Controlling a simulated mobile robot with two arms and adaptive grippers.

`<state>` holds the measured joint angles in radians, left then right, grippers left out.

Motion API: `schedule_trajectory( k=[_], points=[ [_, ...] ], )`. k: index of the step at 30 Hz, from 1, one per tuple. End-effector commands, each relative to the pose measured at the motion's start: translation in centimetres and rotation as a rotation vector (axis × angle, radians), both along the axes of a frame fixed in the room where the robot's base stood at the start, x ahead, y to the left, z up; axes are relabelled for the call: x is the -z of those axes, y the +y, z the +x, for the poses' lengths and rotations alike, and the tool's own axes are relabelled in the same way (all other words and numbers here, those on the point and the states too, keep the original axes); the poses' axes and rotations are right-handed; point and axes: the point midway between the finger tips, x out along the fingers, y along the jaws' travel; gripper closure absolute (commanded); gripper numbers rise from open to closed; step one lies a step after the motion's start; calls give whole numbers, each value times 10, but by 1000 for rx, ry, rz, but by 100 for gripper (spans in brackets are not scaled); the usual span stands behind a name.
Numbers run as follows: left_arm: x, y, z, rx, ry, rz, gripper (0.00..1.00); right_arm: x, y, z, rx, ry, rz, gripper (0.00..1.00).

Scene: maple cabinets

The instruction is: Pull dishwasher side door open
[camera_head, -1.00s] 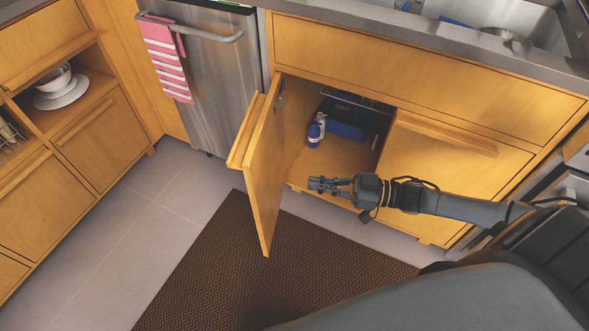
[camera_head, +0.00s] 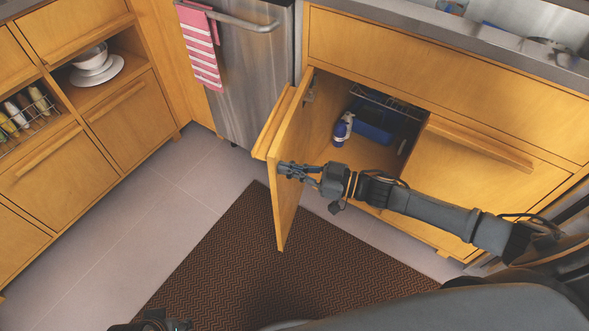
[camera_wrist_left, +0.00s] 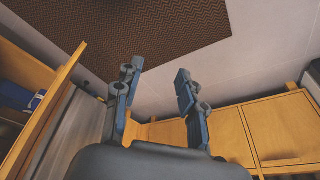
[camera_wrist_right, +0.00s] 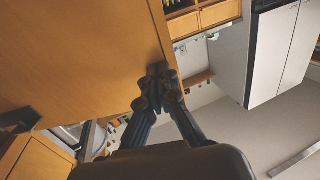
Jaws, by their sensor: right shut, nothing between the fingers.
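The wooden cabinet door (camera_head: 287,212) beside the dishwasher (camera_head: 250,85) stands swung open, with its handle (camera_head: 273,120) on the outer face. My right gripper (camera_head: 284,169) is shut and empty at the door's inner face. In the right wrist view the shut fingers (camera_wrist_right: 158,76) are at the edge of a wooden panel (camera_wrist_right: 80,50); I cannot tell for sure whether they touch it. My left gripper (camera_wrist_left: 156,80) is open and empty in the left wrist view, its fingers apart. Only a bit of the left arm shows at the bottom of the head view.
Inside the open cabinet are a blue bottle (camera_head: 342,128) and a dark blue bin (camera_head: 374,130). A closed cabinet front (camera_head: 460,170) is to its right. A patterned mat (camera_head: 270,270) lies on the tiled floor. Drawers and shelves (camera_head: 130,125) line the left, with clear floor between.

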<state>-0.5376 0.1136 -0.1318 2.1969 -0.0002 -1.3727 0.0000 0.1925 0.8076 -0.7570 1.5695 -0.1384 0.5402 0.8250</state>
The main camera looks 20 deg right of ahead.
Motion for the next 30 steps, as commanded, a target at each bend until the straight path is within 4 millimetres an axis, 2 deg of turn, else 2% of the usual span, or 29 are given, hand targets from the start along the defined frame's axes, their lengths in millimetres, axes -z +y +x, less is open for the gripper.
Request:
schedule_trajectory(
  k=[8,15,18,24,30],
  points=[
    [-1,0,1,0,-4,-1,60,-1,5,2,14,-1,3,100],
    [48,-1,-1,5,32,2,60,-4,37,21,116,-1,9,100],
    [61,-1,-2,6,34,2,60,-2,51,32,170,-2,8,100],
    [71,-1,-4,7,38,3,60,-1,67,46,235,1,3,100],
    [73,-1,-4,7,39,2,60,1,69,48,246,0,-1,100]
  ],
)
